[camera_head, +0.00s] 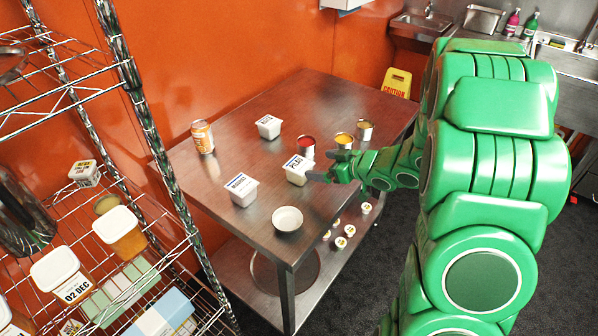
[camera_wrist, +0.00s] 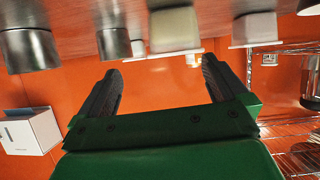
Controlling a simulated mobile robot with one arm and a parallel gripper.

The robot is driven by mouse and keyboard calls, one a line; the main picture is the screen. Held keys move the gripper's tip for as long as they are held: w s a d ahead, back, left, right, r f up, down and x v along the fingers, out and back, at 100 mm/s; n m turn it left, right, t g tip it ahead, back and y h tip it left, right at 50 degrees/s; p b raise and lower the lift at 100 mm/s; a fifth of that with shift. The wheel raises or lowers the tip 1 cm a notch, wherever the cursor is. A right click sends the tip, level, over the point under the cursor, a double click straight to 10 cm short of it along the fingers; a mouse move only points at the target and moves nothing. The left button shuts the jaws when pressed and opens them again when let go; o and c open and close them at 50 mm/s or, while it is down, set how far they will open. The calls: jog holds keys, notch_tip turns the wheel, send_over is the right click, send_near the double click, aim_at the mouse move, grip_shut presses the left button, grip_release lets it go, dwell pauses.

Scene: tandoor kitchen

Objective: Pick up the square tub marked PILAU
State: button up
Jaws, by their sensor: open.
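The square white tub (camera_head: 297,172), with a dark label on its lid that seems to read PILAU, stands upright on the steel table. My gripper (camera_head: 331,167) is just right of it, fingers apart and pointing toward it. I cannot tell whether a finger touches it. In the wrist view, which is upside down, the open fingers (camera_wrist: 163,88) have nothing between them. A pale tub (camera_wrist: 174,30) there, probably the same one, shows at the top beyond the fingers. Its label is not visible there.
A similar labelled tub (camera_head: 243,194) is left of it, another (camera_head: 269,127) behind. A white bowl (camera_head: 287,219) is in front. A tall can (camera_head: 203,137) stands far left.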

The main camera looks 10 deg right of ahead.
aim_at(301, 165)
jog(key=shift+s+a+y, duration=0.3)
jog(key=shift+a+y, duration=0.15)
jog(key=shift+y, duration=0.05)
jog(key=shift+a+f, duration=0.1)
jog(key=shift+a, duration=0.05)
jog(key=shift+x, duration=1.35)
jog(key=a, duration=0.1)
jog(key=w+a, duration=0.1)
jog(key=shift+w+a+f, duration=0.3)
jog(key=shift+a+f, duration=0.05)
jog(key=shift+f, duration=0.05)
jog(key=shift+x, duration=0.85)
jog(key=shift+f, duration=0.1)
jog(key=c, duration=1.1)
